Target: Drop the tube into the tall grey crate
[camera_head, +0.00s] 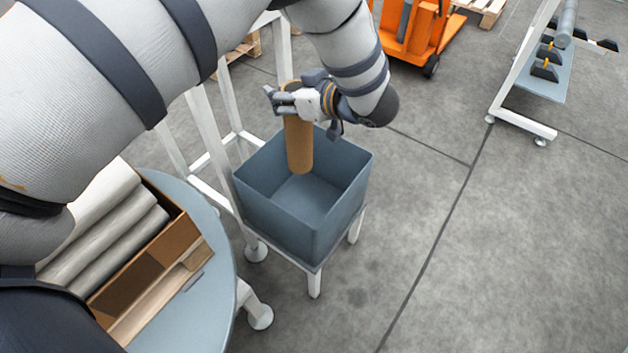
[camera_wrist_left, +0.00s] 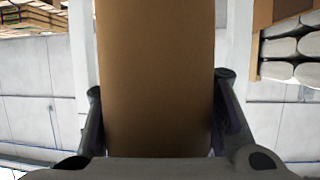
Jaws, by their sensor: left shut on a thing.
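A brown cardboard tube (camera_head: 299,146) hangs upright in my left gripper (camera_head: 296,103) in the head view. The gripper is shut around its upper part. The tube's lower end is over the open top of the tall grey crate (camera_head: 284,222), toward its back wall; I cannot tell how far it reaches inside. The crate's visible floor is bare, and it stands on a white-legged stand. In the left wrist view the tube (camera_wrist_left: 156,75) fills the middle, between the two fingers. My right gripper is not in view.
A round grey-blue table (camera_head: 217,300) at the lower left holds a brown box (camera_head: 178,240) with several pale rolls (camera_head: 110,235). White frame posts (camera_head: 213,140) rise behind the crate. An orange truck (camera_head: 420,35) and a white rack (camera_head: 525,80) stand farther back. The floor to the right is clear.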

